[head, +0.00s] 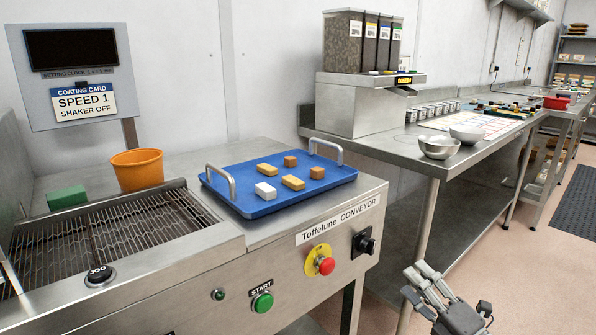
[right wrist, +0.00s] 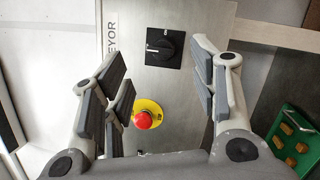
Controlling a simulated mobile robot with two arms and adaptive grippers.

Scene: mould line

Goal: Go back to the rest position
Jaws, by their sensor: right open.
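My right gripper (head: 430,292) is at the lower right of the head view, in front of the gap between the conveyor and the steel bench. It is open and empty. In the right wrist view its fingers (right wrist: 162,85) are spread wide, with the conveyor's front panel beyond them. The black rotary knob (right wrist: 164,46) and the red stop button (right wrist: 144,120) show between the fingers, apart from them. My left gripper does not show.
The conveyor (head: 270,285) carries a blue tray (head: 262,206) with several pieces, an orange tub (head: 137,170) and a green block (head: 67,197). The steel bench (head: 385,149) holds bowls and a dispenser. A green tray (right wrist: 297,112) shows right in the wrist view. Floor at right is clear.

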